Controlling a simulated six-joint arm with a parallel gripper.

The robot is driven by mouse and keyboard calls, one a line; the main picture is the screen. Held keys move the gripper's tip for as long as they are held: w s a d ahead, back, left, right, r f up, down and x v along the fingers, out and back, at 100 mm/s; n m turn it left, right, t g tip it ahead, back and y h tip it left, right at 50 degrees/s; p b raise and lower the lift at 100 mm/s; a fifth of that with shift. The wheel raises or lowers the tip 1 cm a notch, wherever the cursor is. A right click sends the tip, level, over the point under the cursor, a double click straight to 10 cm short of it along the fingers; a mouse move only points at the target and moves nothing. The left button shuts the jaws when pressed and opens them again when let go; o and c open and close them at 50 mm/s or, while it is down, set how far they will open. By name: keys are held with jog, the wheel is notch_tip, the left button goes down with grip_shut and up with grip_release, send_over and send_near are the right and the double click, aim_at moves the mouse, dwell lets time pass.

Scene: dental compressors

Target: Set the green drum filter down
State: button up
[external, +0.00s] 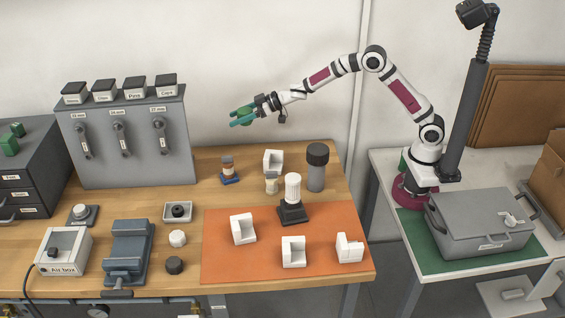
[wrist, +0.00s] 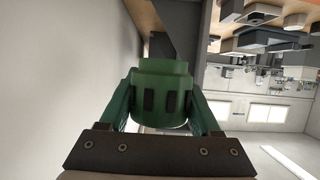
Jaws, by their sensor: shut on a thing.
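The green drum filter (wrist: 160,92) is a short dark green cylinder with a narrower top and dark slots on its side. In the wrist view it sits between the two green fingers of my gripper (wrist: 163,105), which are shut on it. In the external view the drum filter (external: 244,110) is small and partly hidden by the teal fingers. There my gripper (external: 240,118) is held in the air, well above the back of the wooden workbench (external: 215,160), in front of the wall. Nothing touches the filter from below.
An orange mat (external: 265,262) carries white blocks and a white cylinder on a black base (external: 293,190). A dark grey canister (external: 317,168) stands behind it. A red-blue part (external: 229,170) stands on bare wood.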

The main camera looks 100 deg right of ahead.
jog(key=d+f, duration=0.1)
jog(key=f, duration=0.4)
jog(key=d+f, duration=0.1)
jog(key=f, duration=0.4)
jog(key=w+f, duration=0.1)
jog(key=f, duration=0.4)
jog(key=shift+d+f, duration=0.1)
jog(key=shift+d, duration=0.3)
jog(key=o, duration=1.3)
jog(key=shift+r, duration=0.3)
jog(key=v, duration=1.2)
jog(key=shift+r, duration=0.35)
jog(key=shift+r, duration=0.1)
